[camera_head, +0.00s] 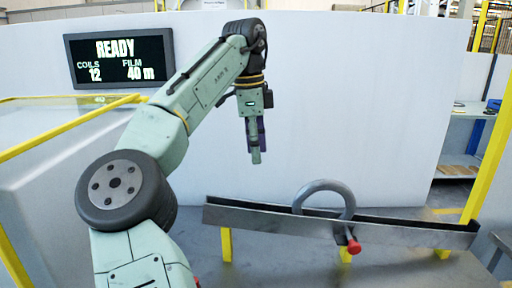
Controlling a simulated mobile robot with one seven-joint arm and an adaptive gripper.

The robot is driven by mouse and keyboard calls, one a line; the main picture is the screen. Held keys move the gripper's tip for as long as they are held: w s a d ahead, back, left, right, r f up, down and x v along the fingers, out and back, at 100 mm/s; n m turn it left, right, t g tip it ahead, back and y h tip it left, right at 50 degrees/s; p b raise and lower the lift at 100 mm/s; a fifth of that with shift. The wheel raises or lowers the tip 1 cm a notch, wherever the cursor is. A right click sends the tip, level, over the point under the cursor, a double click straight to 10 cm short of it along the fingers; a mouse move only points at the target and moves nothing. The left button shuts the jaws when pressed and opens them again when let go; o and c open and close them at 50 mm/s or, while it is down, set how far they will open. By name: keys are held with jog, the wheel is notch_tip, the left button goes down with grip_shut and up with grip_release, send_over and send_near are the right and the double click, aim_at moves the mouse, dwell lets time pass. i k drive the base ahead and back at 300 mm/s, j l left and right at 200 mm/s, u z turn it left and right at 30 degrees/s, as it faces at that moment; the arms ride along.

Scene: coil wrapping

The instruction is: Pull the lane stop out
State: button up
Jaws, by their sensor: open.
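The lane stop shows as a red knob (354,247) on the front side of the sloping metal lane (260,222), low right of centre. A grey ring-shaped coil (305,190) stands upright in the lane just behind the knob; its lower part is hidden by the lane's front wall. I cannot tell whether the coil touches the stop. My gripper (255,156) points down, open and empty, above and to the left of the coil, well apart from the lane and the knob.
Yellow legs (226,245) carry the lane. A white wall (400,100) stands behind, with a display (119,58) reading READY, coils 12, film 40 m. A yellow post (490,150) and a blue-framed shelf (465,150) are at the right. Space between my gripper and the lane looks clear.

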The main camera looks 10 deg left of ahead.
aim_at(354, 248)
jog(key=k+l, duration=0.15)
jog(key=k, duration=0.35)
jog(key=k+l, duration=0.1)
jog(key=k, duration=0.4)
